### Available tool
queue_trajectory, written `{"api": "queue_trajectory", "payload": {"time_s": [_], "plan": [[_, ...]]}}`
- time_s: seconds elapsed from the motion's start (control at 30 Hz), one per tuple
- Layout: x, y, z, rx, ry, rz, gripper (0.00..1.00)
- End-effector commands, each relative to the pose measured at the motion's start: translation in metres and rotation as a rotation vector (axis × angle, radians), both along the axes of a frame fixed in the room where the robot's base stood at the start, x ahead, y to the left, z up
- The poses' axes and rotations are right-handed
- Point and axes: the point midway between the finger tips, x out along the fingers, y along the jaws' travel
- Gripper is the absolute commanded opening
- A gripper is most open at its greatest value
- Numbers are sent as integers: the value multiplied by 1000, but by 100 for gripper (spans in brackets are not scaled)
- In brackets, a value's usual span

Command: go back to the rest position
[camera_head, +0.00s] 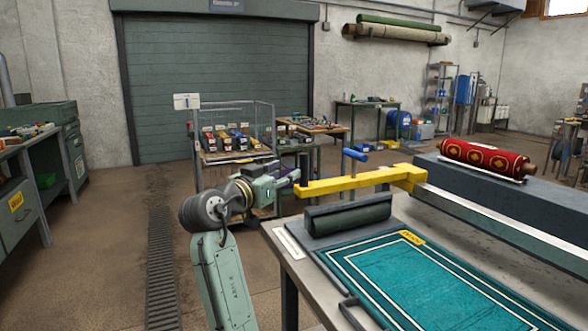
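My arm rises from the bottom of the view left of the table, bends at a dark round joint and points right.
A grey rail (480,222) runs right from the yellow bar above the rug. A red patterned roll (484,159) lies on a dark block at right. A cart with colourful bins (232,142) stands behind my arm. A green workbench (35,165) is at left; floor between is free.

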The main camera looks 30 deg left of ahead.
Motion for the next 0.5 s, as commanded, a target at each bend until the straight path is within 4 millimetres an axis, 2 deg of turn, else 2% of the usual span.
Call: {"api": "queue_trajectory", "payload": {"time_s": [0.1, 0.2, 0.5], "plan": [[-14, 1, 0, 1, 0, 0, 40], [-20, 1, 0, 2, 1, 0, 40], [-22, 1, 0, 1, 1, -1, 40]]}}
